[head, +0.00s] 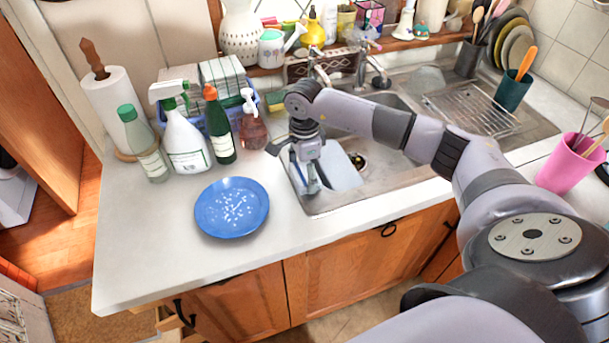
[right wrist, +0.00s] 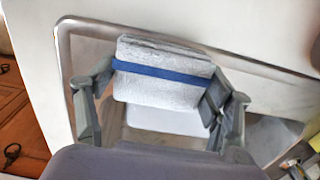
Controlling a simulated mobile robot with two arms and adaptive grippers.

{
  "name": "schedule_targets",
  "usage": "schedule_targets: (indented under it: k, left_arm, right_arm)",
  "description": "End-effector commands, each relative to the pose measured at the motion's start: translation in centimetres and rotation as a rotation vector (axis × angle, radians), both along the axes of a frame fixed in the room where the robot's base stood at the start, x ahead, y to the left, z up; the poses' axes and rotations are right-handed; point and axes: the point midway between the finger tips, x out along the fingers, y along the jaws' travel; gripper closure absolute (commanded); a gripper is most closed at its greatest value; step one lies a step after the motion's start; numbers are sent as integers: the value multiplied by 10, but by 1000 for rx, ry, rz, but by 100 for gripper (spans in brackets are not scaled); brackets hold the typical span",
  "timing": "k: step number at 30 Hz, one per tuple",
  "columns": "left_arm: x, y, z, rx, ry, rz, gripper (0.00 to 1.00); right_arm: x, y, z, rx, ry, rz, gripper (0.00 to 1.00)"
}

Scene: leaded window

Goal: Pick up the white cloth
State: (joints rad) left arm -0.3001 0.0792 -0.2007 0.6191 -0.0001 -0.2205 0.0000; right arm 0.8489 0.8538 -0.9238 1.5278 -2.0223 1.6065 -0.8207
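The white cloth (right wrist: 160,88) shows in the right wrist view as a folded, textured white piece with a blue stripe across it. My left gripper is not in view.
The metal sink (head: 385,178) has a white piece (head: 341,168) inside its left basin. A blue plate (head: 231,207) lies on the counter to the left. Spray bottle (head: 184,140), green bottle (head: 219,130) and soap pump (head: 252,125) stand behind it. A pink cup (head: 567,165) stands right.

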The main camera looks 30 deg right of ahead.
Motion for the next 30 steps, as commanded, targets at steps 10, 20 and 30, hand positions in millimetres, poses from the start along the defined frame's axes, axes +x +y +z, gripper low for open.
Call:
schedule_targets:
  k: [10, 20, 30]
  left_arm:
    - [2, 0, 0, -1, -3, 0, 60]
    - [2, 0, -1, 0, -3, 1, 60]
    - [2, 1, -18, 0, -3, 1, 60]
  right_arm:
    - [0, 0, 0, 0, 0, 0, 51]
    - [1, 0, 4, 0, -2, -1, 51]
    - [2, -1, 58, -1, -8, 1, 51]
